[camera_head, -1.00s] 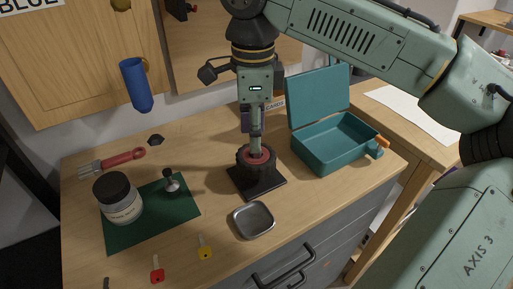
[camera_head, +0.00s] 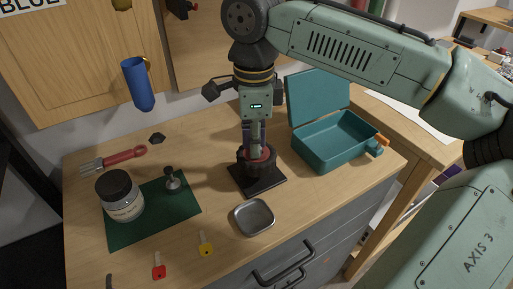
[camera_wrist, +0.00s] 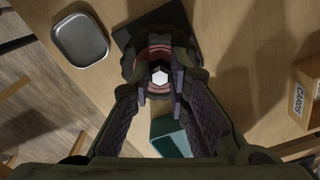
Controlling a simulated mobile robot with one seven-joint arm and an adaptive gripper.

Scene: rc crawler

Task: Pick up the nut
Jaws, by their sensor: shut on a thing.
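The nut (camera_wrist: 160,77) shows in the wrist view as a pale, bright hexagonal piece at the centre of a red-rimmed wheel. The wheel (camera_head: 242,163) has a black knobbly tyre and sits on a black square base (camera_head: 262,183). It also shows in the wrist view (camera_wrist: 158,52). My gripper (camera_head: 257,153) points down over the wheel's centre. In the wrist view its fingertips (camera_wrist: 160,82) are on both sides of the nut, shut on it. In the head view the fingers hide the nut.
A metal tray (camera_head: 254,234) lies in front of the base. An open teal box (camera_head: 338,150) stands at right. A jar (camera_head: 121,202) and a small dark-topped metal piece (camera_head: 172,181) stand on a green mat (camera_head: 150,228). Red and yellow keys lie near the front edge.

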